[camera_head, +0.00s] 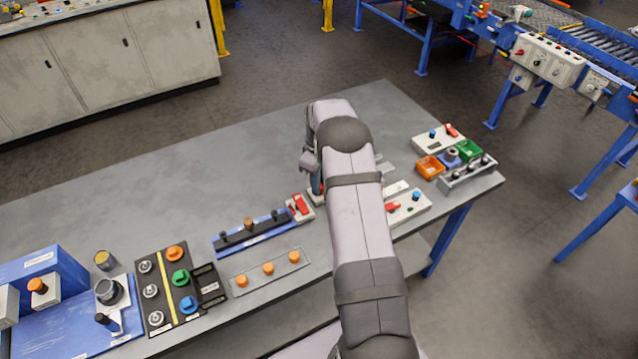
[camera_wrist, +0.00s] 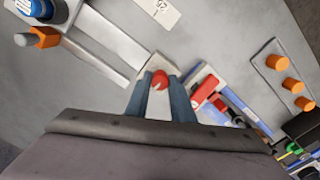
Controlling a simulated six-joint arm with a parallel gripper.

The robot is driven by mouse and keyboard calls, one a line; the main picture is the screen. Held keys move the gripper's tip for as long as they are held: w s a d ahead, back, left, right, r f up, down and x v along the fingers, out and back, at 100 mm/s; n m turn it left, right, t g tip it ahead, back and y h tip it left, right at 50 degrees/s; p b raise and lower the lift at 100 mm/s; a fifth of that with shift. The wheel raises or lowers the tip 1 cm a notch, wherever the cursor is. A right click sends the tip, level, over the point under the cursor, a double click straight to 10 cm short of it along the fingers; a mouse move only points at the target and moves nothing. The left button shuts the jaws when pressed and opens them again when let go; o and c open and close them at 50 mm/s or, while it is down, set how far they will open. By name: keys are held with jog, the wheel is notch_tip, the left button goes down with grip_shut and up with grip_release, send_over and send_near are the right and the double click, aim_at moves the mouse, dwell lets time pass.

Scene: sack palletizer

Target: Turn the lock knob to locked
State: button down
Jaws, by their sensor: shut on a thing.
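A small red knob (camera_wrist: 160,80) sits on a pale grey base (camera_wrist: 157,64) in the wrist view. My gripper (camera_wrist: 160,94) is shut on it, with one blue-grey finger on each side. The lower part of the knob is hidden by the fingers, and I cannot read its turn position or any mark on its base. In the head view one finger of my gripper (camera_head: 317,185) shows beside my arm over the table; the arm hides most of the gripper and the knob.
A red lever on a white block (camera_wrist: 207,93) stands close to the right of the fingers in the wrist view. A blue rail with dark pegs (camera_head: 250,232) and a plate with orange knobs (camera_head: 268,269) lie left of my arm. The table's (camera_head: 200,185) back area is clear.

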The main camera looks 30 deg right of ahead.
jog(key=m+b, duration=0.1)
jog(key=m, duration=0.2)
jog(key=shift+m, duration=0.3)
jog(key=m+b, duration=0.1)
jog(key=m, duration=0.3)
jog(key=shift+m, duration=0.3)
jog(key=m+b, duration=0.1)
jog(key=m, duration=0.2)
jog(key=shift+m, duration=2)
jog(key=c, duration=1.5)
grip_release()
jog(key=shift+c, duration=0.2)
